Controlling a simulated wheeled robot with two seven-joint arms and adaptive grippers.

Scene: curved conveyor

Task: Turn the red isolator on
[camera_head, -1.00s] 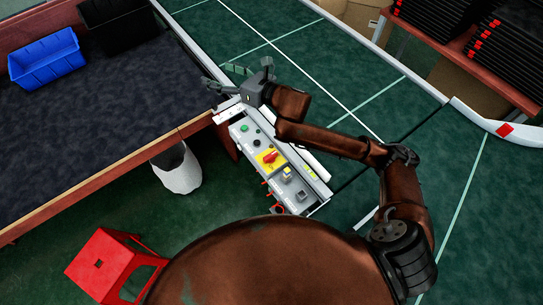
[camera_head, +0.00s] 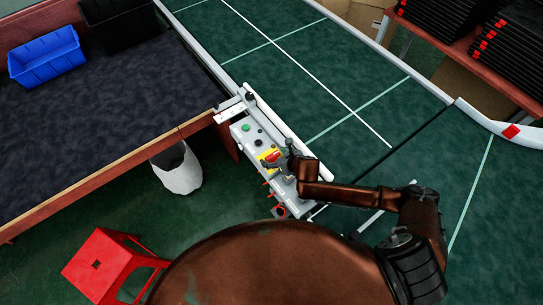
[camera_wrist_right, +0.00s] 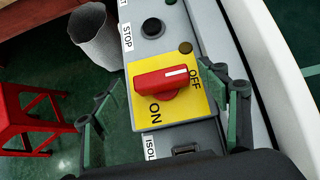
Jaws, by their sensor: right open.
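The red isolator (camera_wrist_right: 158,83) is a rotary handle on a yellow plate (camera_wrist_right: 194,108) marked ON and OFF. Its white line points to the right, by the word OFF; ON is below it in the wrist view. In the head view part of the yellow plate (camera_head: 264,154) shows beside my gripper. My right gripper (camera_head: 275,168) is open over the isolator. In the wrist view its fingers (camera_wrist_right: 160,108) stand either side of the handle, with gaps to it, and hold nothing. My left gripper is out of view.
The control box carries a black STOP button (camera_wrist_right: 153,28) and a green button (camera_head: 245,128). A white conveyor rail (camera_head: 274,122) runs along its right side. A red stool (camera_head: 98,262) and a white bin (camera_head: 178,172) stand on the floor to the left.

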